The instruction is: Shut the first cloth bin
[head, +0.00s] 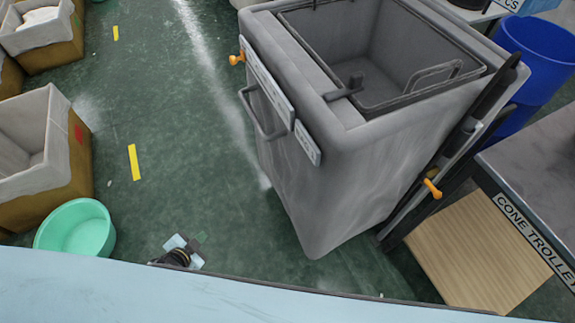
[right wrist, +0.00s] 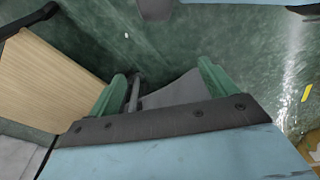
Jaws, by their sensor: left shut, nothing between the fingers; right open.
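A large grey bin (head: 335,175) stands right of centre in the head view, its top open onto an empty-looking dark inner box. A bar handle (head: 262,118) and small label plates sit on its front; I cannot read the labels, so I cannot confirm it is the first cloth bin. My left gripper (head: 186,250) is shut and empty, low over the floor, left of the bin and apart from it. My right gripper (right wrist: 163,75) is open in the right wrist view; a grey surface and a thin rod show beyond its green fingers. It is hidden in the head view.
Lined brown bins (head: 82,170) and a green tub (head: 76,230) stand on the left. A blue barrel (head: 535,60) and the cone trolley (head: 540,170) with a wooden shelf (head: 480,255) are on the right. Orange knobs (head: 432,188) stick out beside the grey bin. Green floor is clear between.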

